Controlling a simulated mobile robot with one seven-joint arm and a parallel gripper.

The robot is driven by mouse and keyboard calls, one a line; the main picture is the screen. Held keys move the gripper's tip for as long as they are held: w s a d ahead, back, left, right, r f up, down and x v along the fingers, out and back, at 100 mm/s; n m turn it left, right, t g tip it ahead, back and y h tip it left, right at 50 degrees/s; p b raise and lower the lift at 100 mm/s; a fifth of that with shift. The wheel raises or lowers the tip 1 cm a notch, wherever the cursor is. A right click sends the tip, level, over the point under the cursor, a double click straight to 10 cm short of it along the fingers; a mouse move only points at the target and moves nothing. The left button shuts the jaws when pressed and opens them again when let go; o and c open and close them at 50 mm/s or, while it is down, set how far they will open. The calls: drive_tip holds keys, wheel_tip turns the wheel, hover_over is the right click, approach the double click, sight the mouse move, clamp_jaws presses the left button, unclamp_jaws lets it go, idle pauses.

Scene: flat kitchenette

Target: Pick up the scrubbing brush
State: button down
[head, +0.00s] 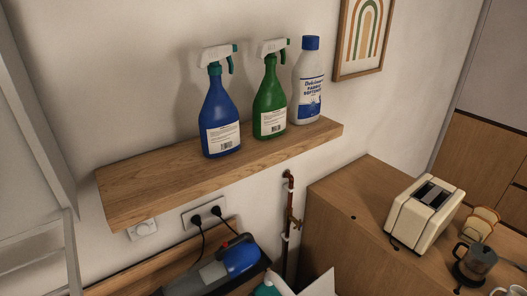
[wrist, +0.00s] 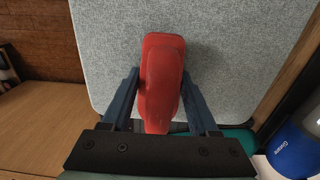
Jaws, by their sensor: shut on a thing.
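The scrubbing brush (wrist: 160,88) is a long red, rounded thing in the middle of the wrist view; no bristles show. My gripper (wrist: 161,74) is shut on it, with one dark blue finger on each side. A grey speckled panel (wrist: 225,50) lies behind the brush; I cannot tell whether the brush touches it. I cannot make out the brush or my gripper in the head view.
A wooden shelf (head: 150,183) holds a blue spray bottle (head: 220,115), a green spray bottle (head: 269,98) and a white blue-capped bottle (head: 308,85). A toaster (head: 425,210) stands on the counter (head: 350,200) at right.

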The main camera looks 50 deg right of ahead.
drive_tip(key=shift+r, duration=0.1)
wheel_tip(320, 180, up, 10)
drive_tip(key=shift+f+b, duration=0.1)
drive_tip(key=shift+b, duration=0.75)
